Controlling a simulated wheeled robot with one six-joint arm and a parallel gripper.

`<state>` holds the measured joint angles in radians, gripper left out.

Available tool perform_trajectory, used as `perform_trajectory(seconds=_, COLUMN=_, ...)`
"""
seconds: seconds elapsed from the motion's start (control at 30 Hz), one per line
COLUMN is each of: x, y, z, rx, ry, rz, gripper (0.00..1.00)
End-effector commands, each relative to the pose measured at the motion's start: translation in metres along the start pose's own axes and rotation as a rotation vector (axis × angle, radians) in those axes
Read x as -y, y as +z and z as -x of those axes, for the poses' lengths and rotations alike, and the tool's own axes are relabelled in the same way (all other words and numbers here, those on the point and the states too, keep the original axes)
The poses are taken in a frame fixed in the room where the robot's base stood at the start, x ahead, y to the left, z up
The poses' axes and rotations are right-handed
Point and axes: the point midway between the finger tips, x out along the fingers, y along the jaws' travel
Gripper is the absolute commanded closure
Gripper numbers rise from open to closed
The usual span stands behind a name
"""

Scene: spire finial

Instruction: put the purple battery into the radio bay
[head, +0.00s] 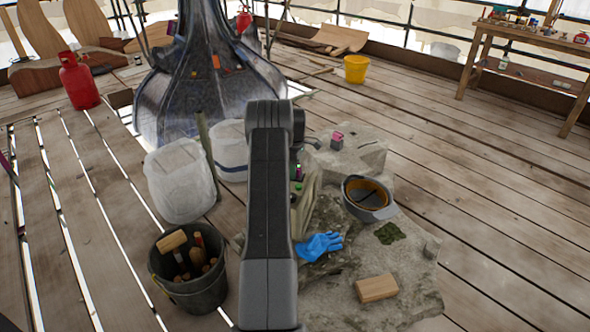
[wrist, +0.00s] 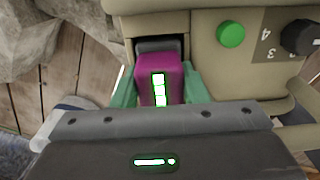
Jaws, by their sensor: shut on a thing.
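The purple battery (wrist: 152,68), with a lit white-and-green indicator, is in the wrist view between the green fingers of my gripper (wrist: 158,88), which is shut on it. Its far end is at the mouth of the dark radio bay (wrist: 185,46); I cannot tell how deep it sits. The bay opens in the olive-beige radio (wrist: 205,60), which has a green button (wrist: 231,34) and a black knob (wrist: 299,37). In the head view my arm hides most of the gripper and battery; part of the radio (head: 309,205) shows beside it.
A stone slab (head: 395,275) carries a grey-and-orange helmet (head: 369,197), a blue glove (head: 319,246), a wooden block (head: 376,288) and a small pink-and-dark block (head: 337,141). A tool bucket (head: 190,285) and white tubs (head: 180,182) stand to the left.

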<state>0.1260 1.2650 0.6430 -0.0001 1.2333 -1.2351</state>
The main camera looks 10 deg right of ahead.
Motion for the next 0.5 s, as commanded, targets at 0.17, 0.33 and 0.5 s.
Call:
perform_trajectory(seconds=0.17, x=0.0000, y=0.0000, z=-0.0022, rx=0.000, ry=0.000, rz=0.000, gripper=0.50)
perform_trajectory(seconds=0.33, x=0.0003, y=0.0000, z=-0.0023, rx=0.000, ry=-0.001, rz=0.000, gripper=0.38)
perform_trajectory(seconds=0.5, x=0.0003, y=-0.0001, z=-0.0019, rx=0.000, ry=-0.001, rz=0.000, gripper=0.38)
